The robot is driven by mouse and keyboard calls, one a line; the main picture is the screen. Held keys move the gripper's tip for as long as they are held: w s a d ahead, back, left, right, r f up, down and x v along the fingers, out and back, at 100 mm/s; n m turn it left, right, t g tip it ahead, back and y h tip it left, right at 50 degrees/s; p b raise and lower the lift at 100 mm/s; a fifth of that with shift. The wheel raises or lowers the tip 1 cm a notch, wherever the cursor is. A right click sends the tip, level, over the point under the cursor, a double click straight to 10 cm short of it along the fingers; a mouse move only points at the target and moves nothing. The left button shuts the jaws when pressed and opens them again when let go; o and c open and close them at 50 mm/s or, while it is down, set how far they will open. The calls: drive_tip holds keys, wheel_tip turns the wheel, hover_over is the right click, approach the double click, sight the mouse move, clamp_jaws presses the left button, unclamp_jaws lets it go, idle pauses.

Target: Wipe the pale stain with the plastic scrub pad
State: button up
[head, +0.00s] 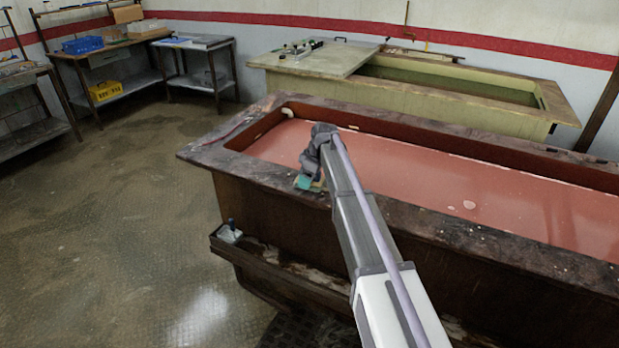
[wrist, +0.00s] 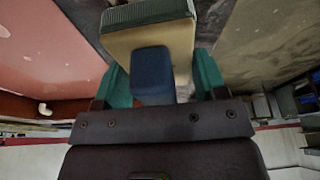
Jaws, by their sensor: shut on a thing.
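My gripper (head: 309,182) is over the near rim of the red-filled tank, toward its left end. Its teal fingers (wrist: 158,78) are shut on the scrub pad, at its blue grip block (wrist: 152,72). The scrub pad (wrist: 120,45) has a cream body and a dark green ribbed face, turned away from the gripper. A bit of its cream body shows beside the fingers in the head view (head: 318,185). The pad is at or just above the rim; I cannot tell if it touches. I cannot make out the pale stain on the rim; my arm and gripper cover part of it.
The tank's dark stone rim (head: 450,232) surrounds pink-red liquid with pale spots (head: 469,204). A ledge (head: 290,272) on the tank's near side carries a small pale block with a dark knob (head: 230,232). A second tank (head: 500,112) stands behind. The floor at left is open.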

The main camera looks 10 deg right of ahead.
wheel_tip(320, 180, up, 6)
drive_tip(key=p, duration=0.5)
drive_tip(key=shift+f, duration=0.15)
wheel_tip(320, 180, up, 3)
drive_tip(key=p, duration=0.3)
